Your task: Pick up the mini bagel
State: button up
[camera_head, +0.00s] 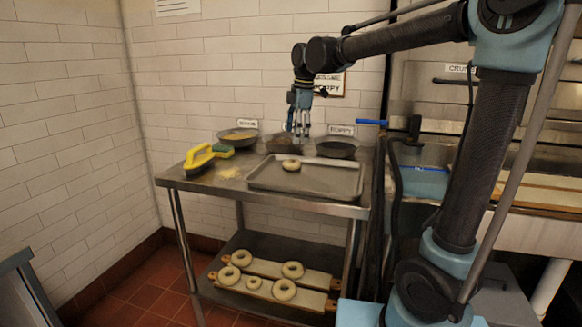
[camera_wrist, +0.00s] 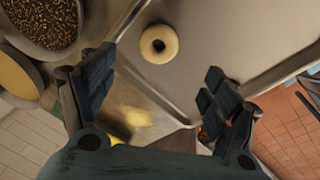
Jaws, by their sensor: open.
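A small pale mini bagel (camera_head: 291,164) lies alone on the metal sheet tray (camera_head: 322,183) on the steel table, near the tray's back edge. In the wrist view the bagel (camera_wrist: 159,44) lies flat, beyond and between my fingertips, with its dark hole facing the camera. The tray's bare surface (camera_wrist: 225,40) extends to its right. My gripper (camera_head: 299,130) points down above the back of the table, over the middle bowl area and the tray's back edge. In the wrist view my gripper (camera_wrist: 160,78) has its two dark fingers wide apart with nothing between them.
Bowls of topping (camera_head: 238,136) and a dark bowl (camera_head: 337,147) line the table's back. A yellow-handled brush (camera_head: 198,158) lies left of the tray. The lower shelf holds several bagels on boards (camera_head: 300,270). Most of the tray is clear.

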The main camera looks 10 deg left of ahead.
send_over(293, 160)
jog(key=s+d, duration=0.1)
jog(key=s, duration=0.1)
jog(key=f, duration=0.5)
jog(key=shift+s+d+f, duration=0.15)
jog(key=shift+s+f, duration=0.05)
jog(key=shift+w+a+f, duration=0.15)
jog(key=shift+a+f, duration=0.05)
jog(key=shift+f, duration=0.7)
jog(key=shift+w+a+f, duration=0.1)
jog(key=shift+a+f, duration=0.05)
jog(key=shift+f, duration=0.7)
jog(key=shift+w+a+f, duration=0.15)
jog(key=shift+a+f, duration=0.05)
jog(key=shift+f, duration=0.7)
jog(key=c, duration=1.1)
